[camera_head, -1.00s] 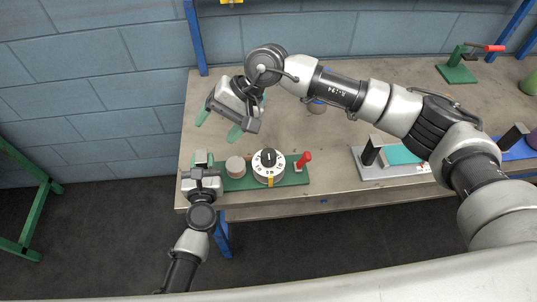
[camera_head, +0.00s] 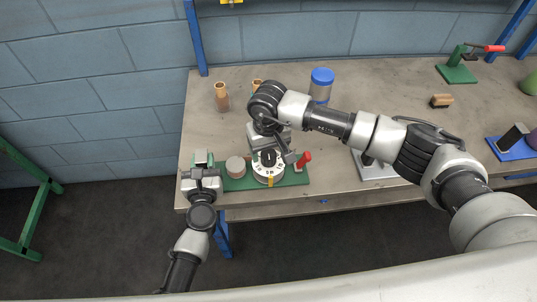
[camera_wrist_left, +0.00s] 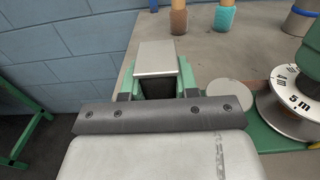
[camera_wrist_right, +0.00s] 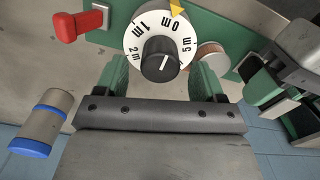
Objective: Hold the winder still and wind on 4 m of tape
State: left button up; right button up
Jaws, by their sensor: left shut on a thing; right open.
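The winder is a green base (camera_head: 237,183) with a white numbered dial (camera_head: 262,178), a black knob (camera_wrist_right: 159,62) and a red handle (camera_head: 304,158). A yellow pointer (camera_wrist_right: 176,7) sits at the dial's rim, beside what looks like the 0 m mark. My left gripper (camera_head: 201,166) is shut on the pale-topped block (camera_wrist_left: 157,60) at the base's left end. My right gripper (camera_wrist_right: 162,80) is open above the dial, its green fingers apart on either side of the knob. In the head view my right wrist hides part of the dial.
A pale round disc (camera_head: 235,167) sits on the base between block and dial. A grey plate (camera_head: 376,171) and a brush (camera_head: 441,101) lie to the right. The table's front edge is close.

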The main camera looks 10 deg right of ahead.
jog(key=shift+f, duration=1.45)
jog(key=shift+c, duration=0.3)
jog(key=c, duration=0.9)
jog(key=shift+o, duration=0.2)
